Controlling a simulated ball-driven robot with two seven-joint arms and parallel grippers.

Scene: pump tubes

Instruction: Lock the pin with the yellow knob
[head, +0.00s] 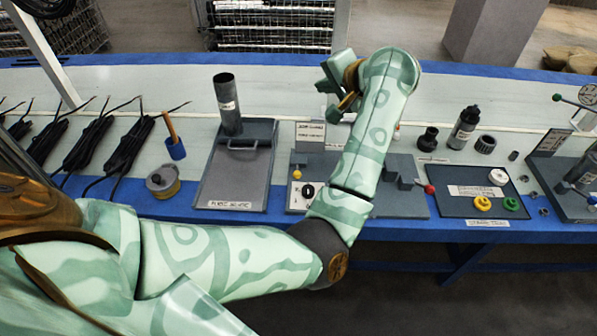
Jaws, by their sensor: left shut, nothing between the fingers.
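A small yellow knob (297,174) shows at the left end of a grey fixture (400,200) on the bench. A pin cannot be made out with certainty; my left arm covers the middle of the fixture. My left gripper (333,98) is shut and empty. It is above the far side of the bench, beyond the fixture and apart from the yellow knob. My right gripper is not in view.
A plate with an upright dark tube (228,105) stands left of the fixture. A red knob (430,189) is at the fixture's right end. A dark tray (455,205) with coloured rings lies to the right. Black cable bundles (90,145) lie at left.

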